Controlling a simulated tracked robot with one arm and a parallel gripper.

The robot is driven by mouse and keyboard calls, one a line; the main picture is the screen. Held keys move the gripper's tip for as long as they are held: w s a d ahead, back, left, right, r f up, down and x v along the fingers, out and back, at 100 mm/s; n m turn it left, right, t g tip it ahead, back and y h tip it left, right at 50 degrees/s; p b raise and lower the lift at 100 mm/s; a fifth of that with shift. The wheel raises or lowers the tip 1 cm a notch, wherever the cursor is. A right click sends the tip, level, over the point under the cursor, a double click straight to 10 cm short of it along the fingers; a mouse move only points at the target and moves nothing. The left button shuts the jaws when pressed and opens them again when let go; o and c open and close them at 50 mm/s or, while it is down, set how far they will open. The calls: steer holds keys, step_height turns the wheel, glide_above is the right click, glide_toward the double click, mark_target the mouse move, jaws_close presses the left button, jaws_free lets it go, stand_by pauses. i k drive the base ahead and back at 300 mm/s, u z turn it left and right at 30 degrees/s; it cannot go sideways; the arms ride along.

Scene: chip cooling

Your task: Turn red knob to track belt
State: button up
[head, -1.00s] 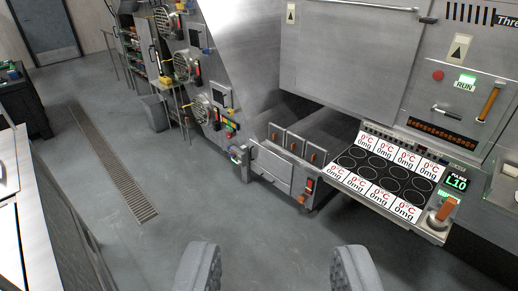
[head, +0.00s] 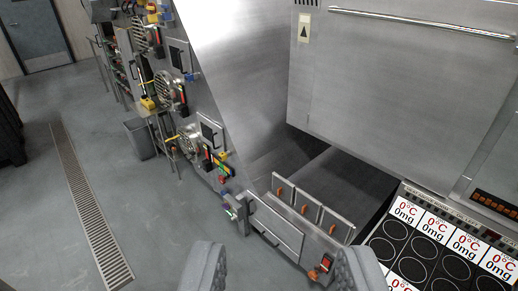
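My gripper (head: 280,268) shows as two grey ribbed fingers at the bottom, spread wide apart and empty above the floor. Ahead is a steel machine with a low front panel (head: 278,222). A red-orange switch or knob (head: 326,262) sits at this panel's lower right, just above my right finger. Farther left, a cluster of small coloured knobs (head: 216,165), red, yellow and green, is on the machine's side. I cannot tell which of these is the red knob for the belt. No label for it is readable, and my gripper touches neither.
Three small flaps with orange handles (head: 305,208) stand above the front panel. A weighing panel with black circles (head: 428,250) is at the right. A grey bin (head: 139,139) and a floor grating (head: 88,205) are at the left, with clear floor between them.

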mark_target(222, 179)
steer(key=z, duration=0.05)
steer(key=i, duration=1.7)
steer(key=u, duration=1.75)
steer(key=i, duration=1.95)
steer(key=z, duration=1.45)
